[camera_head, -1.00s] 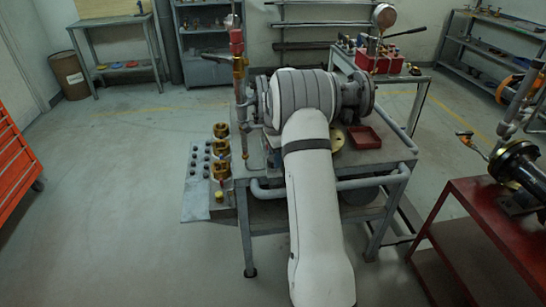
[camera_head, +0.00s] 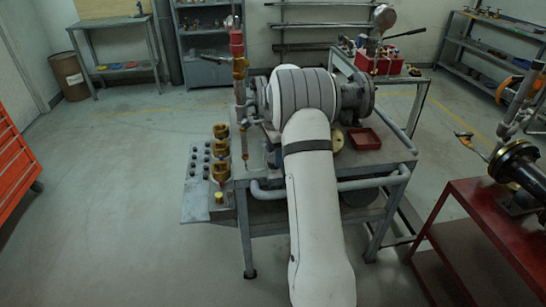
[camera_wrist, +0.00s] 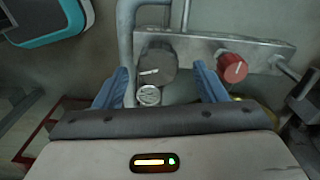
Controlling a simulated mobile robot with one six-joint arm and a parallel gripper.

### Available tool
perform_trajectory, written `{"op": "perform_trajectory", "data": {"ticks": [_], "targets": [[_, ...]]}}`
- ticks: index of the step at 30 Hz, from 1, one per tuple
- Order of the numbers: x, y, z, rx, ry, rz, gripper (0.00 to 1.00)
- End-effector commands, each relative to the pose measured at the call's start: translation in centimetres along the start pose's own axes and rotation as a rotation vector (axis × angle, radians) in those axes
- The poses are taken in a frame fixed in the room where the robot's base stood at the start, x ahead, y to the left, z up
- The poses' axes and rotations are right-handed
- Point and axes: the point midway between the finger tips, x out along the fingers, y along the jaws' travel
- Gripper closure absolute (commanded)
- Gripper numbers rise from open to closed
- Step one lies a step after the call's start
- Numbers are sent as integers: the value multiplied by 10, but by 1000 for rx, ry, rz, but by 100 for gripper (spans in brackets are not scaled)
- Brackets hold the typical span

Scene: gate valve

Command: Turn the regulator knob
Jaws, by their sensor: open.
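In the wrist view, a dark grey knob (camera_wrist: 157,66) with a white pointer line sits on a grey metal bar. A red knob (camera_wrist: 232,67) with a white mark sits to its right on the same bar. I cannot tell which of them is the regulator knob. My gripper (camera_wrist: 162,84) is open, its blue fingers wide apart on either side of the dark knob, with gaps on both sides. The red knob lies just outside the right finger. A small silver round fitting (camera_wrist: 149,96) shows below the dark knob. In the head view, my arm hides the gripper and both knobs.
A grey pipe (camera_wrist: 126,35) runs down left of the dark knob. A workbench (camera_head: 375,158) with a red tray (camera_head: 364,138) stands under my arm. A red-and-brass valve column (camera_head: 238,65) rises close to its left. A red table (camera_head: 480,215) stands at right. Floor at left is clear.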

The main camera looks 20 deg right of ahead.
Motion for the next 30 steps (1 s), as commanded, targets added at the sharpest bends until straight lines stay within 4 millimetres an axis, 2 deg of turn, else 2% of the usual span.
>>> {"op": "perform_trajectory", "data": {"ticks": [6, 10, 30], "targets": [[-39, -2, 0, 0, 1, -5, 35], [-52, -2, 0, 0, 0, -3, 35], [-64, 3, 5, -26, 1, -6, 35]]}}
